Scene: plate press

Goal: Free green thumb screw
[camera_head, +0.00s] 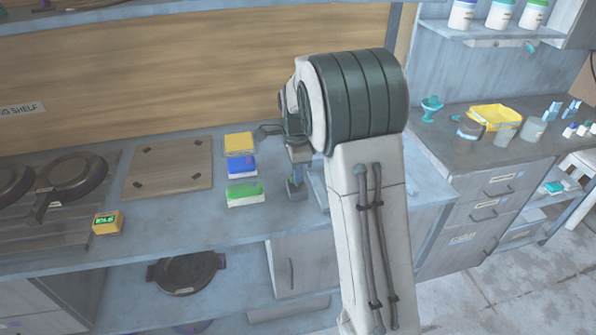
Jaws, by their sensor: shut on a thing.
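My gripper (297,178) points down at the right part of the blue-grey counter, just right of the coloured boxes. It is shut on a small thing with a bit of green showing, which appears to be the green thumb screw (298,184). The screw is mostly hidden by the fingers, and its thread cannot be seen. A blue-grey press frame (318,188) stands just right of the gripper, partly behind my arm. Whether the screw still sits in the press cannot be told.
Yellow (239,143), blue (242,166) and green (245,193) boxes stand left of my gripper. The counter front between timer and green box is clear.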

